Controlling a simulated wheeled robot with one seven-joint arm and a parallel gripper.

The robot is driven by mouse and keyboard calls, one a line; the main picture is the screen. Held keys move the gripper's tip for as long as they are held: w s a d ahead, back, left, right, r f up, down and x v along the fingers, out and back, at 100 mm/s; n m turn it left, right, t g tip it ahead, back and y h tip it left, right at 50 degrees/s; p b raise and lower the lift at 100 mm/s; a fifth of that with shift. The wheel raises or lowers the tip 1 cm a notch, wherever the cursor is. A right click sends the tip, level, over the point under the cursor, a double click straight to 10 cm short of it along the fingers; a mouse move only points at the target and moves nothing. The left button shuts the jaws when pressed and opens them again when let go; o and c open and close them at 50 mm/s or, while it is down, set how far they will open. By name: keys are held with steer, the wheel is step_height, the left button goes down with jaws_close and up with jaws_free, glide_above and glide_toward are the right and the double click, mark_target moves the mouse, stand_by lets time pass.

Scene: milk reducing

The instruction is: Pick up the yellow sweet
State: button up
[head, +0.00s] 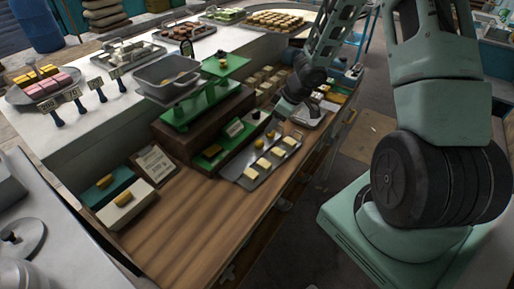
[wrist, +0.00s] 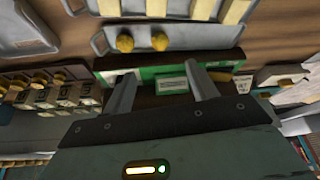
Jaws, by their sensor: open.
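Two round yellow sweets sit side by side on a grey metal tray (head: 240,175). They show in the head view as a nearer sweet (head: 259,144) and a farther sweet (head: 270,134), and in the wrist view as a left sweet (wrist: 125,43) and a right sweet (wrist: 160,41).
Teal (head: 96,191) and white (head: 120,212) boxes with yellow pieces stand at left. The wooden counter (head: 190,220) is clear in front.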

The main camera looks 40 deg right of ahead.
mark_target(261, 142)
steer(key=b+x, duration=0.4)
steer(key=x, duration=0.3)
steer(key=shift+f, duration=0.1)
steer(key=b+x, duration=0.4)
steer(key=x, duration=0.1)
steer(key=shift+s+f, duration=0.2)
steer(key=shift+r, duration=0.1)
steer(key=c, duration=1.1)
